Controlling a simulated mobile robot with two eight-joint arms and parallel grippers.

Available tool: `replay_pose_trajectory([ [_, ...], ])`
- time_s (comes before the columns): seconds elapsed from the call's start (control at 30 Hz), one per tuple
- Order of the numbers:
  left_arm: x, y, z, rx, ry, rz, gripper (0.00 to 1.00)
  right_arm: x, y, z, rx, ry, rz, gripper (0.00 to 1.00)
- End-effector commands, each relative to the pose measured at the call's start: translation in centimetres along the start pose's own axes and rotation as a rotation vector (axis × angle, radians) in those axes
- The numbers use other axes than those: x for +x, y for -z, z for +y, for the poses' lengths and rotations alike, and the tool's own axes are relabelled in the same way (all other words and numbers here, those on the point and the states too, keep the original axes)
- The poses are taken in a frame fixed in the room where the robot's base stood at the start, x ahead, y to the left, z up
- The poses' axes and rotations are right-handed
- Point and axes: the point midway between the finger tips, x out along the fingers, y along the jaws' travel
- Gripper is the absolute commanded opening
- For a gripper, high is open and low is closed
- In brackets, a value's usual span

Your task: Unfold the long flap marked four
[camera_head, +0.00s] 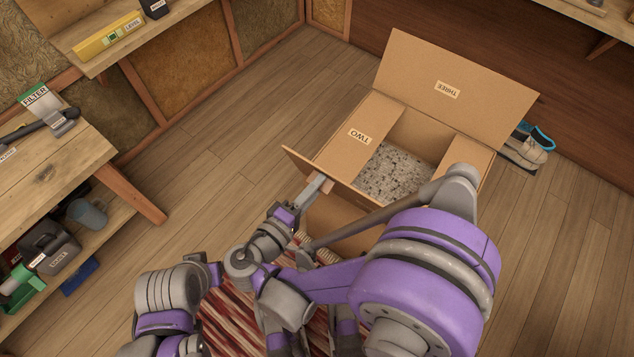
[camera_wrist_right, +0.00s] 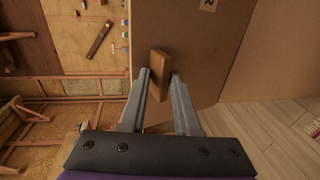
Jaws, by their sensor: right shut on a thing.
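The cardboard box (camera_head: 345,213) stands on the floor, with its near long flap (camera_head: 335,179) raised and seen almost edge-on. No word is readable on this flap in the head view; a label (camera_wrist_right: 208,5) is cut off at the top of the right wrist view. My right gripper (camera_head: 322,184) is at the flap's upper edge. In the right wrist view its fingers (camera_wrist_right: 160,80) are closed on a small brown tab (camera_wrist_right: 159,73) in front of the cardboard panel (camera_wrist_right: 190,50). My left gripper's fingertips do not show.
Flap THREE (camera_head: 450,70) stands up at the far side. Flap TWO (camera_head: 352,145) lies over the left end, and another short flap (camera_head: 467,152) over the right. Grey insulation (camera_head: 392,174) fills the middle.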

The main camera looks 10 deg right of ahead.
Motion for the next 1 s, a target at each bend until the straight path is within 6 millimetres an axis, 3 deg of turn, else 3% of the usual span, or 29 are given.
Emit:
replay_pose_trajectory([
  [0.03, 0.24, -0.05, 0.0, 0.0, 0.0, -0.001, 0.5, 0.2, -0.13, -1.05, -0.001, 0.027, -0.005, 0.0],
  [0.1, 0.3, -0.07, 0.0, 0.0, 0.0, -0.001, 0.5, 0.18, -0.14, -1.2, -0.001, 0.027, -0.006, 0.0],
  [0.63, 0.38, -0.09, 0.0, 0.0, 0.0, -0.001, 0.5, 0.24, -0.19, -1.41, -0.001, 0.027, -0.007, 0.0],
  [0.67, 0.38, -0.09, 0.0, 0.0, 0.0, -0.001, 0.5, 0.24, -0.19, -1.42, -0.001, 0.027, -0.007, 0.32],
  [0.7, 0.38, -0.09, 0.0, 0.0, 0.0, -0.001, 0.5, 0.24, -0.19, -1.41, -0.001, 0.027, -0.007, 0.26],
  [1.0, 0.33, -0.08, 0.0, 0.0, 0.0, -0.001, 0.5, 0.15, -0.2, -1.32, 0.0, 0.027, -0.008, 0.26],
])
